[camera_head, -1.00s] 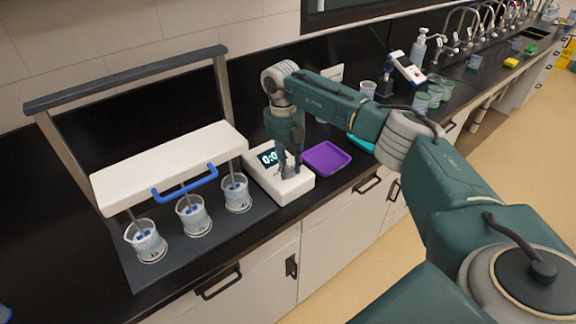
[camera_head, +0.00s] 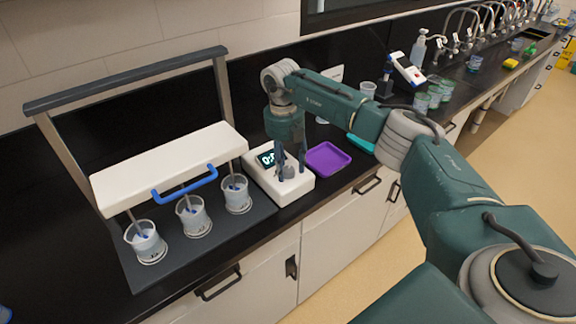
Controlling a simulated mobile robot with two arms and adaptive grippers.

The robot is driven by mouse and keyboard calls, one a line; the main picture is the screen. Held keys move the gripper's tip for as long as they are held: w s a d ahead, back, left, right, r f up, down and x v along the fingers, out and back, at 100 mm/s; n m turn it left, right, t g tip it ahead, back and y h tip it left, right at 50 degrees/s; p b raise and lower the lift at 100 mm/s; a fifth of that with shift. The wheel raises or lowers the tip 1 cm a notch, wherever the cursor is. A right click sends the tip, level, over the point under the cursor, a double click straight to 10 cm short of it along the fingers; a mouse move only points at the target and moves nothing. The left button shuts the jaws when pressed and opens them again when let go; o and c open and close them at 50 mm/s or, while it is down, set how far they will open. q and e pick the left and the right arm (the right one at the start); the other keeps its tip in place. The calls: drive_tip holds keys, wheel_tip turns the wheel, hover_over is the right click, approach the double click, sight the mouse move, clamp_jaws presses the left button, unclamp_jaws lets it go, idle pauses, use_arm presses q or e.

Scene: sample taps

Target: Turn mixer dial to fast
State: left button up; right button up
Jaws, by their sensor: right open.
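The mixer (camera_head: 165,163) is a white bar with a blue handle on a dark frame, its paddles reaching into three clear beakers of cloudy liquid. To its right sits a white control box (camera_head: 274,190) with a lit display (camera_head: 269,158); the digits are partly covered by my right gripper. A small grey dial (camera_head: 289,172) shows on the box's top. My right gripper (camera_head: 291,171) points down over the dial, open, with its fingers on either side of it. I cannot tell whether they touch it. The dial's marks are too small to read. My left gripper is out of view.
A purple tray (camera_head: 327,159) lies just right of the control box, with a teal item (camera_head: 361,143) beyond. Several green-labelled cups (camera_head: 421,102) stand farther along the counter near the taps. My right arm spans above the counter's front edge.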

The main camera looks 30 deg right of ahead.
sight(286, 169)
wheel_tip(286, 169, up, 12)
drive_tip(key=shift+w+a+f, duration=0.15)
drive_tip(key=shift+w+a, duration=0.05)
drive_tip(key=shift+a, duration=0.05)
idle(0.6)
